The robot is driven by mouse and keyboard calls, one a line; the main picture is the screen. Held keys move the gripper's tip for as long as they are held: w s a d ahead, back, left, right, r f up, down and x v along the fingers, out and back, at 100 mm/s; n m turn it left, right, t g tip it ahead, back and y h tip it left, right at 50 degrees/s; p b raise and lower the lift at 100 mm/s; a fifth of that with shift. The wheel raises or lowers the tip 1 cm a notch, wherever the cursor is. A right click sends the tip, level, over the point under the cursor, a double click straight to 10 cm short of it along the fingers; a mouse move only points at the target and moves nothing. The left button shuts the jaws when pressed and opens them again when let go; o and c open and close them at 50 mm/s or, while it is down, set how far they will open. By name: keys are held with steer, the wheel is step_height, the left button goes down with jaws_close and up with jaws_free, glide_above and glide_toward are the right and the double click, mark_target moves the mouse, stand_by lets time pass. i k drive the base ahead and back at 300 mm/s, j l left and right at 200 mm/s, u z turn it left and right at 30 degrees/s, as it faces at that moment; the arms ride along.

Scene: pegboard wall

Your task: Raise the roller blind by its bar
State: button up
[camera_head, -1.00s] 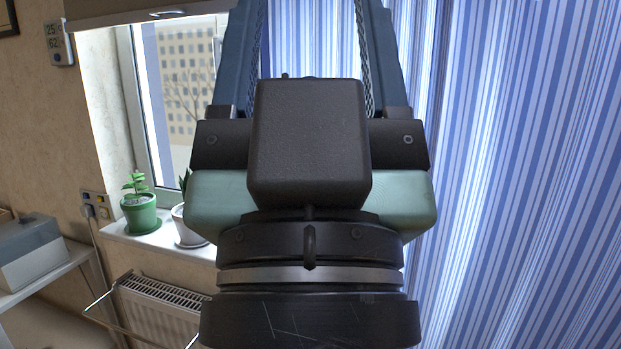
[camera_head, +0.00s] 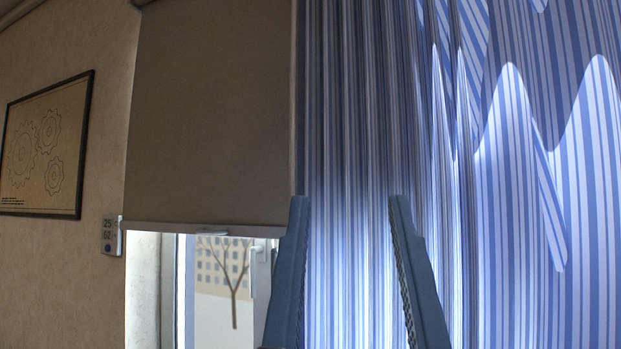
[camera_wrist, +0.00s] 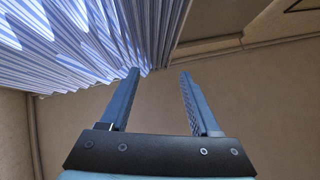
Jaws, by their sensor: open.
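The roller blind (camera_head: 210,110) is a brown sheet hanging over the upper window at left of centre in the head view. Its bar (camera_head: 165,227) runs along the bottom edge, with a small pale piece near its middle. The pane shows below it. My gripper (camera_head: 350,205) is open and empty, with its blue-grey fingers pointing up in front of the curtain. It appears right of the blind, and its left finger overlaps the bar's right end in the picture. The wrist view shows the open fingers (camera_wrist: 159,74) with nothing between them; I cannot make out the bar there.
A blue-and-white striped curtain (camera_head: 520,200) fills the right side of the head view and the upper left of the wrist view (camera_wrist: 85,35). A framed gear picture (camera_head: 47,145) and a small wall display (camera_head: 111,236) are at left. A window handle (camera_head: 260,270) shows below the blind.

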mark_target(208, 151)
steer(key=i+j, duration=0.25)
steer(key=i, duration=0.25)
steer(key=i+j, duration=0.2)
steer(key=i, duration=0.25)
steer(key=j+u, duration=0.05)
